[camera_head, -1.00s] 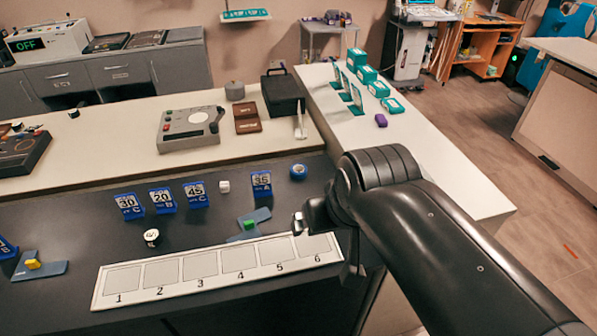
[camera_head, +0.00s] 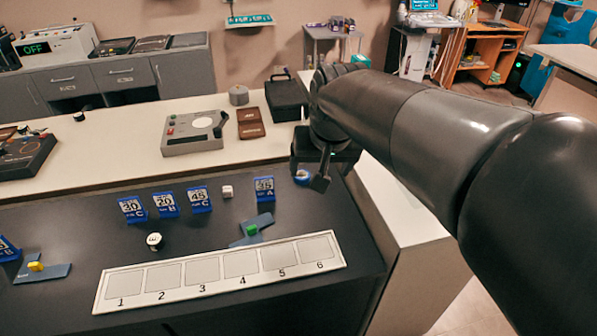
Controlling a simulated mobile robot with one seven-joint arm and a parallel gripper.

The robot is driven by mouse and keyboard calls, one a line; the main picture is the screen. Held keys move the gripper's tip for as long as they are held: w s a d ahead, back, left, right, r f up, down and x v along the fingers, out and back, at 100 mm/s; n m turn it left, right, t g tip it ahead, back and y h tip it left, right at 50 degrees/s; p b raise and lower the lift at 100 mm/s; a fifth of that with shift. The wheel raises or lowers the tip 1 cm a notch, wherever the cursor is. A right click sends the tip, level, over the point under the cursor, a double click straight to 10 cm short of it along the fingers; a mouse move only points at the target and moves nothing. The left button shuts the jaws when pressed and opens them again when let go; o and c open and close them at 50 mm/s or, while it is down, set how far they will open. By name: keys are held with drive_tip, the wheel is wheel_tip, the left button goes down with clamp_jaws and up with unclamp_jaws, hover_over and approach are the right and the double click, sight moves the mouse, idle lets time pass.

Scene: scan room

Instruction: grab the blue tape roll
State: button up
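The blue tape roll (camera_head: 302,177) is a small blue ring with a pale centre. It lies on the dark counter near its back right, just right of the blue "35 A" marker. My gripper (camera_head: 308,174) is over it, pointing down. One dark finger shows at the roll's right and another dark part at its left, with a gap between them. The gripper looks open. The roll's upper edge is partly hidden by the gripper, and I cannot tell whether the fingers touch it.
Blue number markers (camera_head: 199,199), a white cube (camera_head: 227,191) and a black-and-white round item (camera_head: 154,241) stand on the counter. A numbered white strip (camera_head: 221,271) lies in front. A raised white ledge (camera_head: 100,172) runs behind. A black case (camera_head: 286,99) sits on it.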

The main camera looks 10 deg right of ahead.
drive_tip(key=w+d+f+m, duration=0.1)
drive_tip(key=w, duration=0.8)
drive_tip(key=m+g, duration=0.3)
drive_tip(key=m, duration=0.1)
hover_over(302, 174)
drive_tip(key=s, duration=0.1)
drive_tip(key=shift+h, duration=0.4)
wheel_tip(302, 174, down, 25)
drive_tip(key=shift+s+a+f, duration=0.1)
drive_tip(key=shift+s, duration=0.05)
drive_tip(key=f, duration=0.2)
drive_tip(key=w+f, duration=0.1)
drive_tip(key=f, duration=0.2)
drive_tip(key=shift+c, duration=0.2)
drive_tip(key=shift+r, duration=0.1)
drive_tip(key=c, duration=1)
